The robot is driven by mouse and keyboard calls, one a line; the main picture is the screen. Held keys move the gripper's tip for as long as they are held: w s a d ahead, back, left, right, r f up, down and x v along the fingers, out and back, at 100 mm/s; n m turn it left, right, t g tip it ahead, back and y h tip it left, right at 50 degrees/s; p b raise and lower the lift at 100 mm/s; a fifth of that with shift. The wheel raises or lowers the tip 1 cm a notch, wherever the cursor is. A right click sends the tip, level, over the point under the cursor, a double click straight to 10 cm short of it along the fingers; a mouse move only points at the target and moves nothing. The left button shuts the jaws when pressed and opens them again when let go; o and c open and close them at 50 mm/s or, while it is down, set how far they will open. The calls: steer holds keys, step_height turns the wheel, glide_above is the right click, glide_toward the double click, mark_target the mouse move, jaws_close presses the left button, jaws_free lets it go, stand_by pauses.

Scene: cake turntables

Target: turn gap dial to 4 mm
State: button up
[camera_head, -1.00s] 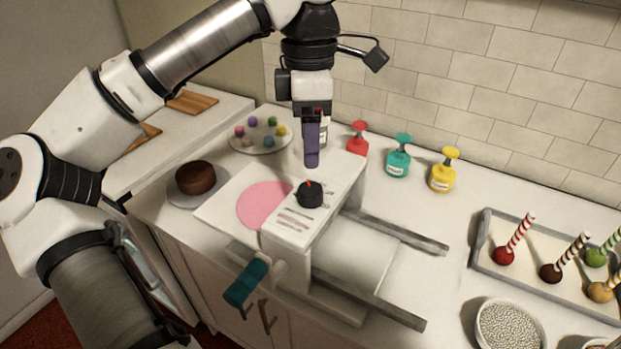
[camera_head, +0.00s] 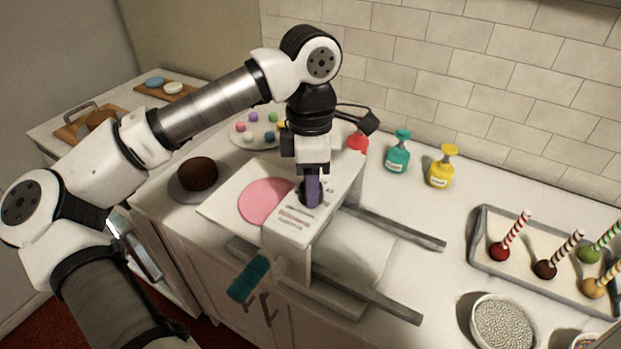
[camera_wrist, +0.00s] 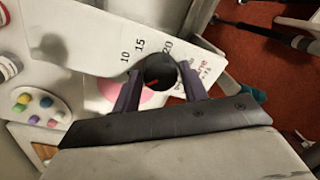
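The gap dial, a round black knob (camera_wrist: 163,66) with a red pointer mark, sits on the white top of the sheeter machine (camera_head: 290,233). The printed numbers 10, 15 and 20 show beside it in the wrist view; other marks are hidden, and I cannot read the setting. My gripper (camera_head: 312,202) points down over the dial and hides most of it in the head view. In the wrist view its two purple fingers stand on either side of the knob, apart, with narrow gaps seeming to show. I cannot tell whether either finger touches it.
A pink disc (camera_head: 266,201) lies on the machine's left bed. A teal crank handle (camera_head: 249,278) sticks out in front. Red, teal (camera_head: 397,157) and yellow (camera_head: 441,169) bottles stand behind. A chocolate cake (camera_head: 198,173) is to the left, a tray of cake pops to the right (camera_head: 478,238).

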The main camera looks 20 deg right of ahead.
steer(key=c, duration=0.5)
steer(key=shift+f+b, duration=0.1)
steer(key=shift+b, duration=0.25)
steer(key=n+b, duration=0.2)
steer(key=n, duration=0.1)
steer(key=shift+f+b, duration=0.1)
steer(key=shift+b, duration=0.25)
steer(key=n+b, duration=0.3)
steer(key=n, duration=0.2)
steer(key=shift+a+n+h+b, duration=0.1)
steer(key=shift+n+h+b, duration=0.2)
steer(key=shift+n+b, duration=0.1)
steer(key=shift+r, duration=0.2)
steer(key=o, duration=0.9)
steer(key=shift+o, duration=0.2)
steer(key=shift+r, duration=0.1)
